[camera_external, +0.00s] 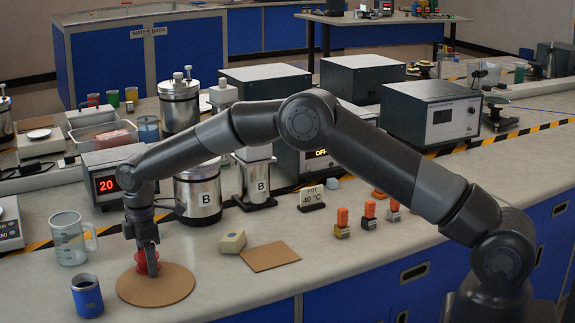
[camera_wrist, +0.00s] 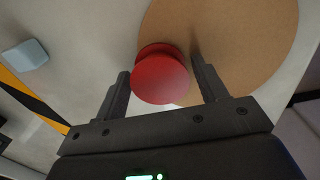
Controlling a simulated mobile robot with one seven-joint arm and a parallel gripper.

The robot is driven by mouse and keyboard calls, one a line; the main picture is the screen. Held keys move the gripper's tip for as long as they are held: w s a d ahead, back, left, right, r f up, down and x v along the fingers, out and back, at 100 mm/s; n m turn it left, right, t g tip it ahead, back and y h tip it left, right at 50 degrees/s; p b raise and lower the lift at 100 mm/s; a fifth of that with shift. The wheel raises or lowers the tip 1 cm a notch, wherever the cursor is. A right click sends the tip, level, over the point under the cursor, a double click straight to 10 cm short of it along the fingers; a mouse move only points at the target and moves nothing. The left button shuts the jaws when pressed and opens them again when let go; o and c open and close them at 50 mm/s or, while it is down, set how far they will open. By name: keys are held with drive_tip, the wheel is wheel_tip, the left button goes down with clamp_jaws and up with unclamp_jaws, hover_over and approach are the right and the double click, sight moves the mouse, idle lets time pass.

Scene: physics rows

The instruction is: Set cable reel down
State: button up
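The red cable reel (camera_external: 147,262) sits at the round brown cork mat (camera_external: 168,291), near its back edge. In the wrist view the reel (camera_wrist: 160,78) shows its round red top between my two fingers, with the mat (camera_wrist: 245,40) behind and to the right. My gripper (camera_external: 152,265) points down over the reel, one finger on each side. In the wrist view my gripper (camera_wrist: 160,82) looks open, with a narrow gap between reel and right finger; contact at the left finger is unclear. The reel's underside is hidden.
A blue cup (camera_external: 87,297) stands close left of the mat, with a clear mug (camera_external: 68,240) behind it. Metal canisters (camera_external: 198,190) stand behind. The counter's front edge is close.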

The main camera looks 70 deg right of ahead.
drive_tip(key=shift+o, duration=0.8)
wheel_tip(320, 180, up, 12)
drive_tip(key=r, duration=0.1)
drive_tip(key=s+a+r+m+t, duration=0.1)
drive_tip(key=s+a+r+m, duration=0.1)
drive_tip(key=s+r, duration=0.85)
drive_tip(key=s+a+r+m+t, duration=0.2)
drive_tip(key=s+r, duration=0.7)
drive_tip(key=s, duration=0.2)
drive_tip(key=s+f+m+t, duration=0.1)
drive_tip(key=s+f+m, duration=0.1)
drive_tip(key=s, duration=1.2)
drive_tip(key=s+f+m+t, duration=0.1)
drive_tip(key=s+f+m, duration=0.1)
drive_tip(key=s, duration=1.3)
drive_tip(key=shift+s+m+t, duration=0.2)
drive_tip(key=shift+m+t, duration=0.1)
drive_tip(key=shift+m, duration=0.2)
